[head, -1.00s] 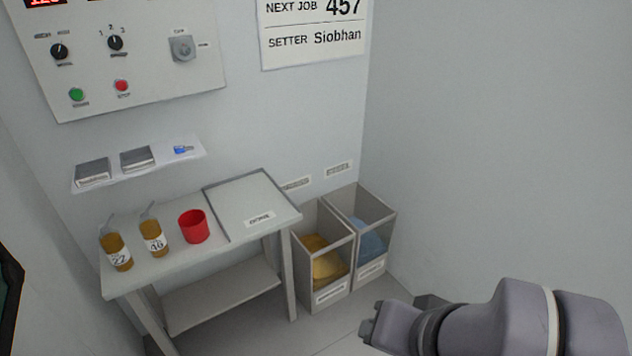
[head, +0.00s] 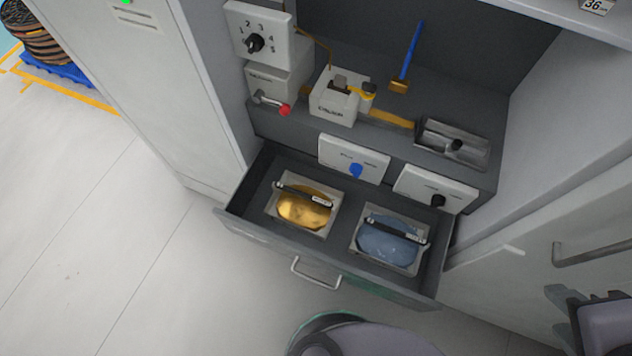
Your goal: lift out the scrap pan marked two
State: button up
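Two scrap pans sit side by side in an open grey drawer (head: 250,222). The left pan (head: 324,226) holds golden scrap, and the right pan (head: 405,264) holds blue-grey scrap. Each has a dark bar with a small pale label across its top. The label writing is too small to read, so I cannot tell which pan is marked two. My gripper (head: 562,312) is at the lower right edge, well to the right of the drawer and apart from both pans. Its fingers are partly cut off, and their opening is unclear.
Above the drawer are two white panels, one with a blue knob (head: 355,170) and one with a black knob (head: 438,201). A bench behind holds a pale device (head: 337,98), a blue-handled tool (head: 409,58) and a metal tray (head: 452,143). Open floor (head: 130,260) lies left.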

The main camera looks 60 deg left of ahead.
aim_at(382, 236)
jog(key=u, duration=1.35)
jog(key=i+j+z, duration=0.2)
jog(key=j, duration=0.5)
jog(key=j+z, duration=0.2)
jog(key=j, duration=0.5)
jog(key=k, duration=0.05)
